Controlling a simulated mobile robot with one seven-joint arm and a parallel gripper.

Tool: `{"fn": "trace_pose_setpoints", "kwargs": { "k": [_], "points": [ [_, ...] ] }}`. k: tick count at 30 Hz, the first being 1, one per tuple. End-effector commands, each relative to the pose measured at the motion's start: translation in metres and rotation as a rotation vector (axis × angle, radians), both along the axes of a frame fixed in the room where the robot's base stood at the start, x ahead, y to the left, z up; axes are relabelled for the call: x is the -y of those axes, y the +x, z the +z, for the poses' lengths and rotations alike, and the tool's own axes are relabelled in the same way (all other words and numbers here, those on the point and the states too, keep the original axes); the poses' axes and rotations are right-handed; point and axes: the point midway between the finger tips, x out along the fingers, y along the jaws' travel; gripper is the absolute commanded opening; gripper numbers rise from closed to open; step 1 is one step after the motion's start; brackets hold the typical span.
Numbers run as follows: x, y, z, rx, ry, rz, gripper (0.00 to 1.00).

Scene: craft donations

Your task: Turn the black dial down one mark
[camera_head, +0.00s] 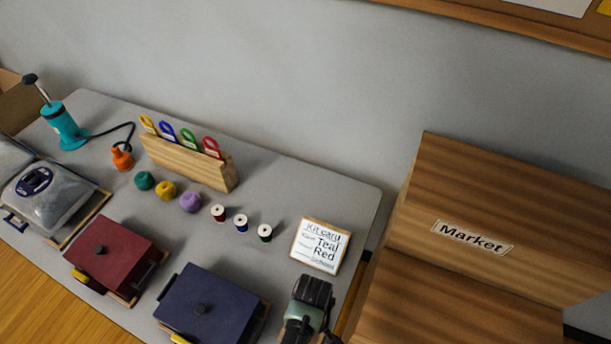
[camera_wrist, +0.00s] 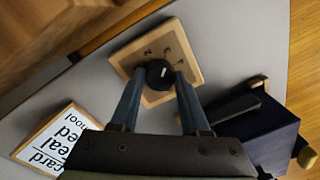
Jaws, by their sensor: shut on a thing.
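The black dial (camera_wrist: 160,74) sits on a square tan wooden plate (camera_wrist: 194,57) with small marks around it, in the wrist view. A white pointer line shows on the dial's top. My gripper (camera_wrist: 158,83) has its two blue-grey fingers on either side of the dial and is shut on it. In the head view my gripper (camera_head: 302,318) is at the bottom, right of the navy box, and the dial and plate are hidden behind it.
A navy box (camera_head: 211,305) stands close left of my gripper, a framed kit card (camera_head: 320,246) just behind it. A wooden Market crate (camera_head: 500,185) stands at right. A maroon box (camera_head: 112,252), spools and yarn balls lie further left.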

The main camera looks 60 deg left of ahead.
Motion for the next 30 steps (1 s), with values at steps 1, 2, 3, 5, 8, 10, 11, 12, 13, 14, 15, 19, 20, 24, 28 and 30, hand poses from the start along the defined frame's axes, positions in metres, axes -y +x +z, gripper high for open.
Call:
{"fn": "trace_pose_setpoints", "kwargs": {
  "k": [1,2,3,5,8,10,11,12,13,14,15,19,20,24,28,30],
  "points": [
    [-0.002,0.001,0.001,0.002,0.003,0.002,0.0],
    [-0.002,0.001,0.001,0.002,0.003,0.003,0.0],
    [-0.002,0.001,0.001,0.002,0.004,0.002,0.0],
    [-0.002,0.001,0.001,0.002,0.004,0.002,0.0],
    [-0.002,0.001,0.001,0.002,0.004,0.001,0.0],
    [-0.002,0.001,0.001,0.002,0.004,0.001,0.53],
    [-0.002,0.001,0.001,0.002,0.004,0.001,0.58],
    [-0.001,0.001,0.001,0.001,0.004,0.001,0.66],
    [-0.001,0.001,0.001,0.001,0.003,0.001,0.71],
    [-0.001,0.0,0.001,0.001,0.003,0.0,0.76],
    [-0.001,0.0,0.001,0.001,0.003,0.0,0.76],
    [-0.001,0.0,0.0,0.001,0.002,0.0,0.76],
    [-0.001,0.0,0.0,0.0,0.002,0.0,0.76],
    [0.0,0.0,0.003,0.001,0.002,-0.001,0.76],
    [-0.001,0.001,0.015,0.002,0.003,-0.001,0.76],
    [0.0,0.002,0.026,0.003,0.003,-0.001,0.76]
  ]
}}
